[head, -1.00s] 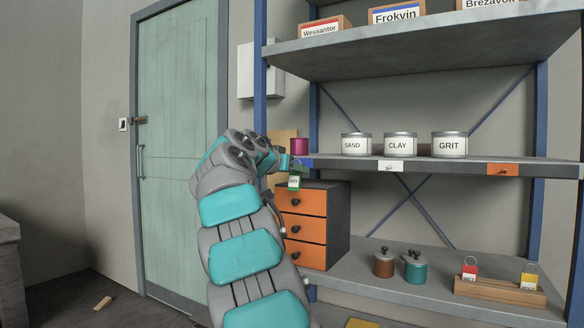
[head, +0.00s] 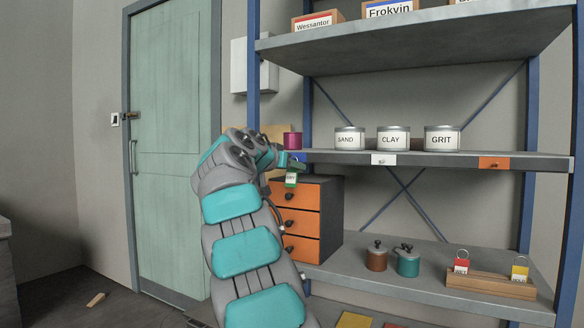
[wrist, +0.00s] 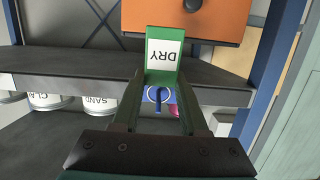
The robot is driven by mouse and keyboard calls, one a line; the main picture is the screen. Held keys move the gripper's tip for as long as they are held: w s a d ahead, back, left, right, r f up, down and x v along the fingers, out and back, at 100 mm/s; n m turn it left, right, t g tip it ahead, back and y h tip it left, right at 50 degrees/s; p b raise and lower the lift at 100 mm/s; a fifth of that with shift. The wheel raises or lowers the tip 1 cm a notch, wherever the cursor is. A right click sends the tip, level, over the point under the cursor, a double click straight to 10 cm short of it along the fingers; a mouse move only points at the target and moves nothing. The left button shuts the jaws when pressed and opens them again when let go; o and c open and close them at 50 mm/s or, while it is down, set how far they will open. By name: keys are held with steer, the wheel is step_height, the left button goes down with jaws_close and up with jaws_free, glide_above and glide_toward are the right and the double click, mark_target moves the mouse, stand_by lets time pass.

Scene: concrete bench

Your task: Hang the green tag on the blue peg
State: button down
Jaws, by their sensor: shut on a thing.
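The green tag (wrist: 162,68) has a white label reading DRY and a ring at one end. My gripper (wrist: 160,88) is shut on it, close to the shelf's front edge. The tag also shows below my gripper in the head view (head: 291,180). The blue peg (wrist: 158,101) appears between the fingers in the wrist view, overlapping the ring. I cannot tell whether the ring is around the peg or only in front of it. In the head view, my gripper (head: 290,167) largely covers the peg's place.
The middle shelf (head: 435,158) holds a magenta cup (head: 292,140) and SAND, CLAY and GRIT tins. Its edge carries a white plate (head: 383,160) and an orange plate (head: 495,163). An orange drawer unit (head: 296,222) stands below my gripper. Red and yellow tags stand in a wooden rack (head: 490,285).

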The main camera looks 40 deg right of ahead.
steer(key=shift+c, duration=1.8)
jaws_free()
steer(key=shift+a, duration=0.1)
steer(key=b+v, duration=0.1)
steer(key=v, duration=0.7)
steer(key=s+a+f+n+g+y, duration=0.1)
steer(key=s+a+f+n+y, duration=0.25)
steer(key=f, duration=0.55)
steer(key=s+a+f+n+g+y, duration=0.1)
steer(key=s+a+f+y, duration=0.1)
steer(key=s+a+f, duration=0.45)
steer(key=s+a+f+n+g+y, duration=0.1)
steer(key=s+a+f+n+y, duration=0.3)
steer(key=f, duration=0.8)
steer(key=s+a+f+n+g+y, duration=0.2)
steer(key=s+a+f, duration=0.7)
steer(key=s, duration=0.4)
steer(key=s+a+f+n+g+y, duration=0.2)
steer(key=s+a+f+n+y, duration=0.1)
steer(key=s+a+f, duration=0.6)
steer(key=s+f, duration=0.3)
steer(key=s, duration=0.2)
steer(key=shift+s+a+f+g, duration=0.2)
steer(key=shift+a+g, duration=0.05)
steer(key=shift+g, duration=0.15)
